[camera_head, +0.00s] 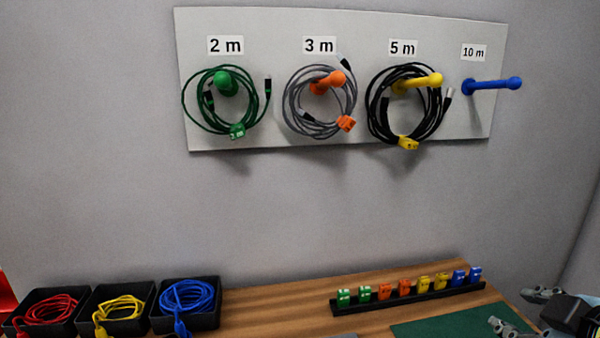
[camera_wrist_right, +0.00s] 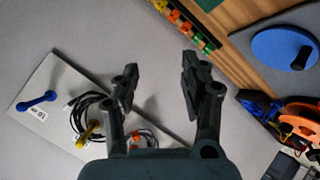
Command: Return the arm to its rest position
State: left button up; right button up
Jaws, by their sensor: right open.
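My right gripper (camera_head: 522,310) is at the lower right of the head view, over the right end of the table. In the right wrist view the same gripper (camera_wrist_right: 158,85) has its two fingers spread apart with nothing between them. The wall board (camera_head: 270,40) carries a green cable coil (camera_head: 187,105) on the 2 m peg, a grey coil (camera_head: 291,115) on the 3 m peg and a black coil (camera_head: 374,118) on the 5 m peg. The blue 10 m peg (camera_head: 490,86) is bare. My left gripper is in neither view.
Black bins with a red cable (camera_head: 48,310), a yellow cable (camera_head: 120,308) and a blue cable (camera_head: 187,297) stand at the lower left. A rack (camera_head: 410,300) of coloured tags stands near a green mat (camera_head: 450,328). The table (camera_head: 270,300) between bins and rack is clear.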

jog(key=s+a+f+m+g+y, duration=0.1)
jog(key=s+a+f+m+g, duration=0.2)
jog(key=s, duration=0.5)
jog(key=s+a+f+m+g, duration=0.2)
jog(key=s+f+m+g, duration=0.15)
jog(key=s, duration=0.45)
jog(key=s+d+f+m+g+b, duration=0.2)
jog(key=f+b, duration=0.5)
jog(key=f, duration=2.7)
jog(key=s+d+f+g+b, duration=0.1)
jog(key=s+f+b, duration=0.3)
jog(key=s+f, duration=1.4)
jog(key=shift+s+d+f+n+b, duration=0.35)
jog(key=shift+d+f+b, duration=0.1)
jog(key=shift+f, duration=0.15)
jog(key=shift+g, duration=0.25)
